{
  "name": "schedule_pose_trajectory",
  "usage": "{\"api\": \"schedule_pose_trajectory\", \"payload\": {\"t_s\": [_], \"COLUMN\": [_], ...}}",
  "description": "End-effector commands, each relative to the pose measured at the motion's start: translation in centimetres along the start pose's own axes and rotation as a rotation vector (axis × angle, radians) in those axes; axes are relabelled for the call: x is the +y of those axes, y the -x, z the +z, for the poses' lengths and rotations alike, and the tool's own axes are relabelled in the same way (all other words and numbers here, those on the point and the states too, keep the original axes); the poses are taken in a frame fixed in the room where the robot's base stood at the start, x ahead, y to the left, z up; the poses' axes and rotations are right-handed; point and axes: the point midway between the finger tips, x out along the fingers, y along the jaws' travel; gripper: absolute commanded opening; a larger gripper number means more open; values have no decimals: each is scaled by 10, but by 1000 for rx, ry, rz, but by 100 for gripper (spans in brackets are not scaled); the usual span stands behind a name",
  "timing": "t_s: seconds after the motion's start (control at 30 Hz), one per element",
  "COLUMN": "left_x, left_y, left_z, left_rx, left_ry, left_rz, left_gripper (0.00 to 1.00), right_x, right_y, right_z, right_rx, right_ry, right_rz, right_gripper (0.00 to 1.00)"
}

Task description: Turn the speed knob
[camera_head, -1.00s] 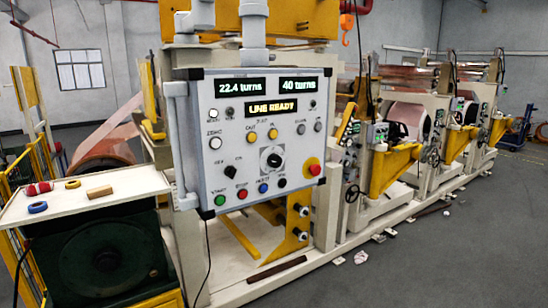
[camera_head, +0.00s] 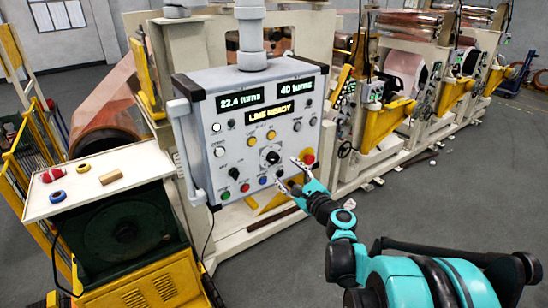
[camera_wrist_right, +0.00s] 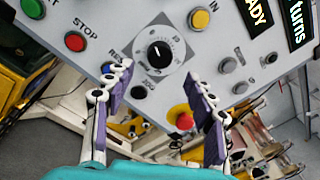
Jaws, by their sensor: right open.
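The speed knob (camera_head: 270,157) is a black round knob with a white pointer mark on a pale dial plate, low in the middle of the grey control panel (camera_head: 205,115). In the right wrist view the knob (camera_wrist_right: 159,54) is upper centre, its mark pointing to the upper left. My right gripper (camera_head: 288,173) is open and empty in front of the panel, just below and right of the knob. In the wrist view its two fingers (camera_wrist_right: 158,82) stand apart on either side below the knob, not touching it. My left gripper is not in view.
A red emergency button on yellow (camera_head: 308,157) sits right of the knob, close to the fingers. A black selector (camera_head: 234,173) and several coloured buttons surround the dial. A white side table (camera_head: 140,172) with tape rolls stands at left. Rolling machinery stands behind.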

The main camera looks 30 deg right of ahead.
Motion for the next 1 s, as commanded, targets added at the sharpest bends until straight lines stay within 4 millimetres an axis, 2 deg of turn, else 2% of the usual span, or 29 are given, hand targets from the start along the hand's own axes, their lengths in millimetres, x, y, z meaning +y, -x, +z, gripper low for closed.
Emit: {"api": "schedule_pose_trajectory", "payload": {"t_s": [0.1,0.3,0.47,0.7,0.9,1.0], "left_x": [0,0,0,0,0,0], "left_y": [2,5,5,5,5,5], "left_z": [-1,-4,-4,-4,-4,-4], "left_rx": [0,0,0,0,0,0], "left_ry": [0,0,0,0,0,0], "left_rz": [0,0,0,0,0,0], "left_gripper": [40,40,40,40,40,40], "right_x": [1,1,1,1,1,1], "right_y": [-22,-50,-59,-60,-60,-60], "right_z": [1,1,1,0,1,1], "right_rx": [-2,-1,0,0,0,0], "right_ry": [2,3,4,5,5,5], "right_rz": [4,3,3,3,3,3], "right_gripper": [55,55,55,55,5,5]}}
